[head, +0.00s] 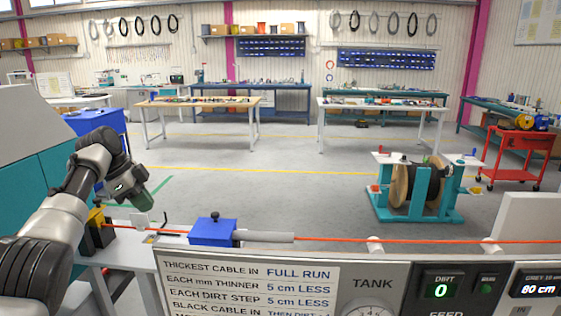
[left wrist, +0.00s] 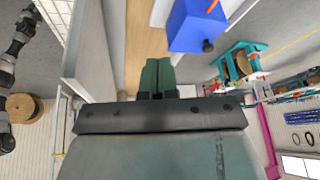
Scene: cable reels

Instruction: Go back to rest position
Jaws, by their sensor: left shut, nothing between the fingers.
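My left arm reaches in from the left in the head view, with its left gripper (head: 138,198) above the left end of the machine's cable line. In the left wrist view the green fingers (left wrist: 158,76) are together with nothing between them. The orange cable (head: 340,239) runs from a black and yellow block (head: 97,233) through a blue box with a black knob (head: 213,232) and on to the right. The blue box also shows in the left wrist view (left wrist: 197,25), apart from the fingers. My right gripper is not in view.
A control panel (head: 250,285) with text and a dirt display reading 0 fills the front. A teal reel stand (head: 417,204) is beyond it on the right, and a red cart (head: 512,152) farther back. Workbenches (head: 200,103) line the back; the grey floor between is clear.

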